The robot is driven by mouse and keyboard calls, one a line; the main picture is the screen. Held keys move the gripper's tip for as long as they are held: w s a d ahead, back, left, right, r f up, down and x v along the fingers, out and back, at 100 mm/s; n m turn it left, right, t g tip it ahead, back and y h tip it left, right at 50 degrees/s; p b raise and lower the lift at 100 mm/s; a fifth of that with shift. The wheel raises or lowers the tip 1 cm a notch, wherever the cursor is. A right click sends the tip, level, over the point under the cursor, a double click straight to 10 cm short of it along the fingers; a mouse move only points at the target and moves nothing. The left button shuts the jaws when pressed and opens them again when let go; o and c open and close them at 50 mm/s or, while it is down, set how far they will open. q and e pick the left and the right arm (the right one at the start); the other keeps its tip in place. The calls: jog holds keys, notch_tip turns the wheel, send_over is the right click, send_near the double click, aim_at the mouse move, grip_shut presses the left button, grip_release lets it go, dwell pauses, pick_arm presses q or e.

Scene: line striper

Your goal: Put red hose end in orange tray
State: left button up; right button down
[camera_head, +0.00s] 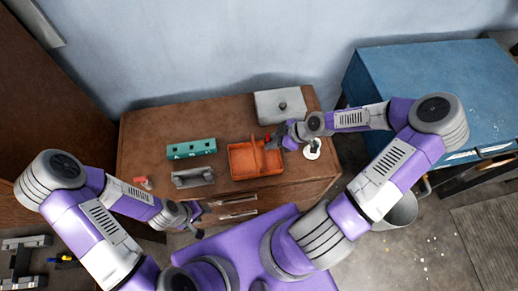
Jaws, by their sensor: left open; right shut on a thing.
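The orange tray (240,162) sits on the brown wooden cabinet, with a handle across its middle. My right gripper (272,140) is at the tray's upper right edge. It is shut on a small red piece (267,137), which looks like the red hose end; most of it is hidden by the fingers. I cannot tell whether it touches the tray. My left gripper (194,213) is open and empty in front of the cabinet, well left of the tray.
On the cabinet top (150,142) are a teal block with holes (191,148), a grey metal holder (193,177), a small red-and-white item (143,183), a grey lidded box (281,105) and a white item (312,150). A blue cabinet (440,90) stands right.

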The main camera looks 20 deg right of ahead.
notch_tip(320, 180, down, 9)
jog(key=shift+s+r+b, duration=0.1)
jog(key=shift+r+b, duration=0.1)
jog(key=shift+b, duration=1.05)
jog(key=shift+r, duration=0.1)
jog(key=c, duration=1)
grip_release()
jog(key=p+v, duration=0.5)
jog(key=v, duration=0.7)
